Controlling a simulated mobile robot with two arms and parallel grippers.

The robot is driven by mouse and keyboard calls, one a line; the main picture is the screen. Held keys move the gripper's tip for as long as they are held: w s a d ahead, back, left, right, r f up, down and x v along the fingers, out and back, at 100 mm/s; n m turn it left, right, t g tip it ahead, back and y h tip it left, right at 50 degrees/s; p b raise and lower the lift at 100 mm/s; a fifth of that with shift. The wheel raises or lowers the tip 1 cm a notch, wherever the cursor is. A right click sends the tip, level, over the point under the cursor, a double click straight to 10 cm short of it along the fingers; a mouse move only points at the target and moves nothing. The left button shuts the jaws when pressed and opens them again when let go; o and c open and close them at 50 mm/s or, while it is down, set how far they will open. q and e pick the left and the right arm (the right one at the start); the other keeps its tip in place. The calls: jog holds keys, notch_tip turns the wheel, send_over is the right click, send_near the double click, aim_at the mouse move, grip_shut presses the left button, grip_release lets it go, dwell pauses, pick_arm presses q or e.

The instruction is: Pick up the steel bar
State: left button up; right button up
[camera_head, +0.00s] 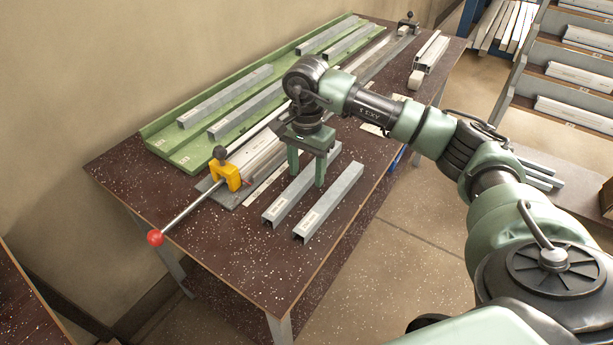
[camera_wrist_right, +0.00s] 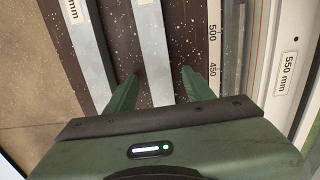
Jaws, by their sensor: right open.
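Two grey steel bars with white labels lie side by side on the dark speckled bench (camera_head: 215,235). The inner steel bar (camera_head: 284,204) is nearer the clamp; the outer steel bar (camera_head: 325,206) is nearer the front edge. My right gripper (camera_head: 307,179) points down over the inner bar with its green fingers apart. In the right wrist view the inner bar (camera_wrist_right: 150,40) runs between the two open fingers (camera_wrist_right: 160,76), and the outer bar (camera_wrist_right: 78,45) lies left of them. Whether the fingers touch the inner bar cannot be told. My left gripper is not in view.
A clamp with a yellow block (camera_head: 226,171) and red-knobbed lever (camera_head: 155,238) stands left of the gripper. A green tray (camera_head: 165,145) with several bars is behind, along the wall. Shelves with bars (camera_head: 570,75) stand at right. The bench's near left corner is clear.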

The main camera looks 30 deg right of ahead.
grip_shut()
jog(key=shift+r, duration=0.1)
jog(key=shift+w+r, duration=0.1)
